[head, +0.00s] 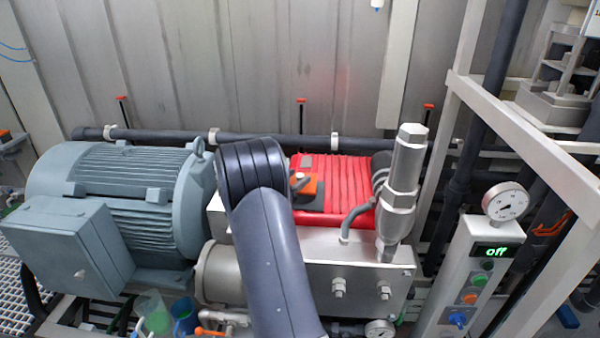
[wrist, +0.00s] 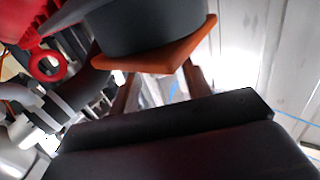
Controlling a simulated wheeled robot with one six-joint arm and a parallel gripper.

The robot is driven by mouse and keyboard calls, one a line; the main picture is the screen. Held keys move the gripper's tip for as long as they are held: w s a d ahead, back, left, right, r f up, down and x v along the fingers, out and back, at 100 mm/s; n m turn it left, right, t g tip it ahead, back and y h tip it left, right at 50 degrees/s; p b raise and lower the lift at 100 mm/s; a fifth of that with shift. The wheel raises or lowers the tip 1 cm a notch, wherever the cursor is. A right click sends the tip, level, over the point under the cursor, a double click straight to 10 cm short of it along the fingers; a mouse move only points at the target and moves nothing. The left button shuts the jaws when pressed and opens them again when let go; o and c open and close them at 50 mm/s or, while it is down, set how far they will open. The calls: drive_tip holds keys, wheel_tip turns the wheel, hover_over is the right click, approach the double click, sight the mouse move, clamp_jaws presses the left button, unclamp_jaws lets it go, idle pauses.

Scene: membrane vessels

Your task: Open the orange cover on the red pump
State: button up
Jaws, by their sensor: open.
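The red pump (head: 352,188) with its ribbed top stands behind a metal block in the head view. The orange cover (head: 311,187) is on its left part, with dark parts beside it. In the wrist view, the cover's orange edge (wrist: 165,58) shows at the top under a dark grey rounded body. My gripper (wrist: 160,85) is open, its two brownish fingers at either side of the cover's lower corner. Whether they touch it I cannot tell.
A large grey-blue motor (head: 140,190) stands left of the pump. A metal valve (head: 402,185) rises at the right front. A control post (head: 472,275) reads "off", with a gauge (head: 507,202) above. A white frame (head: 530,150) stands at the right.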

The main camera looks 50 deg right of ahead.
drive_tip(key=shift+w+d, duration=0.15)
drive_tip(key=shift+d, duration=0.95)
clamp_jaws()
